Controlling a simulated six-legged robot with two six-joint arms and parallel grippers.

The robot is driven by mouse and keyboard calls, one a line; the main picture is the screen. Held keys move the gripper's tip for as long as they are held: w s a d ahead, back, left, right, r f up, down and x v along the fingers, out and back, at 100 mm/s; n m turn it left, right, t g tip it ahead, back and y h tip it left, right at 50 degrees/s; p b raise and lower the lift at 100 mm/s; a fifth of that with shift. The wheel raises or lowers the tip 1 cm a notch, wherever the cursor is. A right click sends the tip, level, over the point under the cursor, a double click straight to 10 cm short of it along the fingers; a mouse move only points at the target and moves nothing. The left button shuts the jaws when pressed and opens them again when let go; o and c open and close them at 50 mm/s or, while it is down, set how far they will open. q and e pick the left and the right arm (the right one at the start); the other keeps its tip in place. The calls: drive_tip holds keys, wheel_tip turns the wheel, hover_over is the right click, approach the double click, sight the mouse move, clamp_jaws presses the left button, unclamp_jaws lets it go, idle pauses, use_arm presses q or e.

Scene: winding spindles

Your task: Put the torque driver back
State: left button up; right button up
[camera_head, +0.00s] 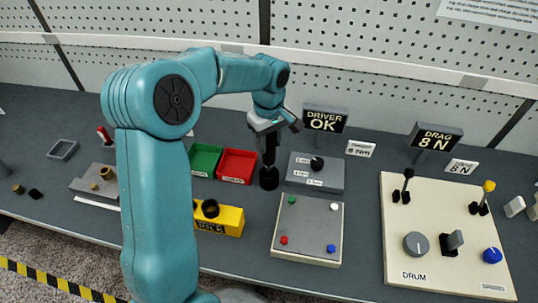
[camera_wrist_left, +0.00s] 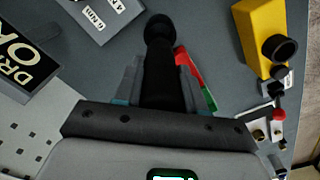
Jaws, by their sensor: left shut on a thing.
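The torque driver (camera_head: 269,158) is a black, roughly upright tool with a wider round lower end. My left gripper (camera_head: 269,133) is shut around its upper part. In the left wrist view the driver (camera_wrist_left: 160,75) runs between the two fingers of my gripper (camera_wrist_left: 160,85), its wide end pointing away. I cannot tell whether that end touches the bench. A yellow block (camera_head: 231,222) with black rings on top stands to the left and nearer; it also shows in the left wrist view (camera_wrist_left: 256,20). My right gripper is not in view.
Green (camera_head: 204,158) and red (camera_head: 237,165) trays lie left of the driver. A grey dial box (camera_head: 323,181) is close on the right, with the DRIVER OK sign (camera_head: 324,119) behind. A plate with coloured pegs (camera_head: 309,228) and a drum panel (camera_head: 448,272) stand further right.

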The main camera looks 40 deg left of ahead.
sight(269, 156)
use_arm(q)
wheel_tip(269, 156, down, 6)
drive_tip(key=shift+f+p, duration=0.1)
drive_tip(key=shift+p, duration=0.3)
drive_tip(key=shift+f, duration=0.1)
drive_tip(key=o, duration=1.2)
drive_tip(key=shift+c, duration=0.2)
drive_tip(key=shift+d, duration=0.1)
